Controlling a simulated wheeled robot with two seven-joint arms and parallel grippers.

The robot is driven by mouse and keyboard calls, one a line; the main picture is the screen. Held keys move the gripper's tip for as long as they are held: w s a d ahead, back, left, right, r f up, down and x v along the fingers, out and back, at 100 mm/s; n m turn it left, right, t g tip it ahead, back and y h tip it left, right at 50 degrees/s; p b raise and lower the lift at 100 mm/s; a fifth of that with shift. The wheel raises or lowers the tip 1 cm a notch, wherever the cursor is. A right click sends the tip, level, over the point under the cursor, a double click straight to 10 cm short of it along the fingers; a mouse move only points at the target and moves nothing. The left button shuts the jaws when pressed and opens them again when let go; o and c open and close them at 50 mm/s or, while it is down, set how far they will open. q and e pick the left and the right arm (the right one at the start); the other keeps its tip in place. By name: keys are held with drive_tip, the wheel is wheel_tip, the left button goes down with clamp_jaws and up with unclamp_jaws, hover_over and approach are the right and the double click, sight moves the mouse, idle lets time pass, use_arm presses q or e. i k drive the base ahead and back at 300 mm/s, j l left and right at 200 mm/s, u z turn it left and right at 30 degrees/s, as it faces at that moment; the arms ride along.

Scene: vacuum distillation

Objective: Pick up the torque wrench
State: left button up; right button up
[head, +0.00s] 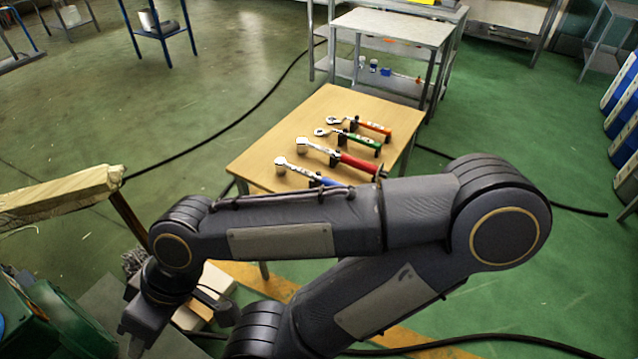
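Several wrench-like tools lie in a row on a small wooden-topped table (335,103), held on small dark supports. One has an orange handle (373,128), one a green handle (363,140), one a red handle (358,162) and one a blue handle (327,181). The blue one is partly hidden behind my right arm. I cannot tell which is the torque wrench. My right gripper (145,325) is at the lower left, well away from the table and not touching any tool. Its fingers are not clear. My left gripper is not in view.
A grey metal shelf table (395,27) with small items stands behind the wooden table. A light wooden beam (60,195) and a green box (75,320) are at the left. A black cable (220,132) crosses the green floor. The floor left of the table is mostly clear.

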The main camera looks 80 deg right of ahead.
sight(280, 163)
drive_tip(key=z, duration=2.95)
drive_tip(key=i+l+u, duration=0.15)
drive_tip(key=u, duration=0.35)
drive_tip(key=l+u, duration=0.2)
drive_tip(key=u, duration=0.3)
drive_tip(key=i+l+u, duration=0.2)
drive_tip(key=l, duration=0.5)
drive_tip(key=i+l+u, duration=0.15)
drive_tip(key=l, duration=0.55)
drive_tip(key=l+u, duration=0.2)
drive_tip(key=l, duration=1.1)
drive_tip(key=i, duration=0.05)
